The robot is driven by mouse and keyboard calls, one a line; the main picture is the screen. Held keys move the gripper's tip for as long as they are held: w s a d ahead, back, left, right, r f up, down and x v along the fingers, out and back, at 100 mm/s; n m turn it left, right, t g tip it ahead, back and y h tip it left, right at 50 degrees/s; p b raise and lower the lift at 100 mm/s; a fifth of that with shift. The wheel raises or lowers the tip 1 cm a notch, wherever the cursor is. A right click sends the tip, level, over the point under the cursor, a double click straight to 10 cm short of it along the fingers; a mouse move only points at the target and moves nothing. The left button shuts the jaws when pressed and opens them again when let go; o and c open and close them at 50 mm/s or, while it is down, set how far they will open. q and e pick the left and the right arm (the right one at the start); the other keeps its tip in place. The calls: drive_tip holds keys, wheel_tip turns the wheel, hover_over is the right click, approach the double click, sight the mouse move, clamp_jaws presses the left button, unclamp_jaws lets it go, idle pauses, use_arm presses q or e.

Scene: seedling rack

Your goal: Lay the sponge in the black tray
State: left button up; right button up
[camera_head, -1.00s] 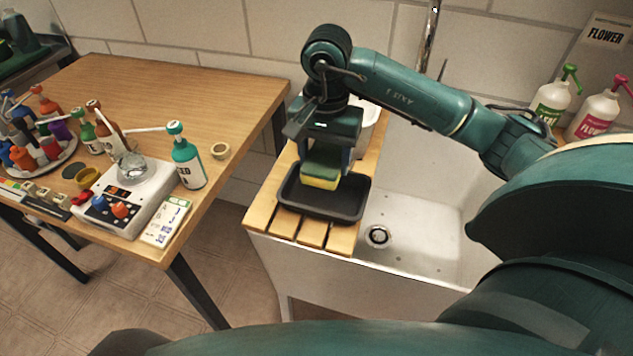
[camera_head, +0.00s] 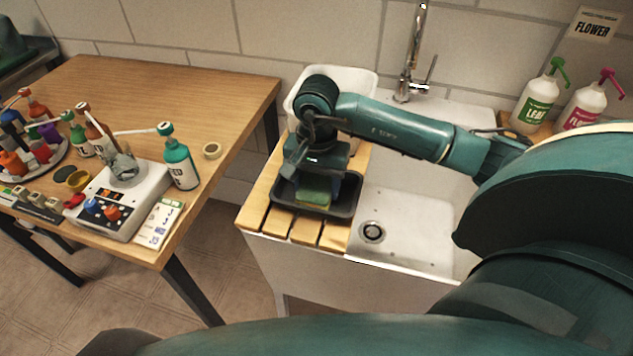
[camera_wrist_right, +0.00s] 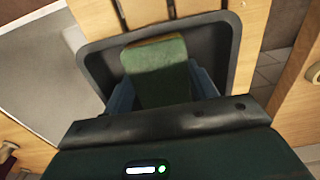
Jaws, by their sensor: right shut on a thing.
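The sponge (camera_head: 314,190), green on top with a yellow side, is in my right gripper (camera_head: 315,187), inside the outline of the black tray (camera_head: 345,207). In the right wrist view, the gripper's two fingers (camera_wrist_right: 163,88) press the sponge (camera_wrist_right: 158,72) from both sides, and the black tray (camera_wrist_right: 228,50) surrounds it. I cannot tell whether the sponge's underside touches the tray floor. The tray lies on the wooden slats at the left of the sink. My left gripper is not in view.
The sink basin (camera_head: 415,222) is right of the slats (camera_head: 305,229), with a faucet (camera_head: 412,60) behind it. A white tub (camera_head: 352,80) stands behind my gripper.

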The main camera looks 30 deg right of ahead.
sight(316, 185)
drive_tip(key=shift+f+b, duration=0.3)
drive_tip(key=shift+f, duration=0.05)
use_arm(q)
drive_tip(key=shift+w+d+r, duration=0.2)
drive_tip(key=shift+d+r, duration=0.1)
use_arm(e)
drive_tip(key=o, duration=0.9)
drive_tip(key=shift+o, duration=0.2)
drive_tip(key=shift+r+p, duration=0.65)
drive_tip(key=shift+p, duration=0.15)
wheel_tip(316, 185, up, 5)
drive_tip(key=shift+w+f+b, duration=0.1)
drive_tip(key=shift+b, duration=0.45)
wheel_tip(316, 185, up, 7)
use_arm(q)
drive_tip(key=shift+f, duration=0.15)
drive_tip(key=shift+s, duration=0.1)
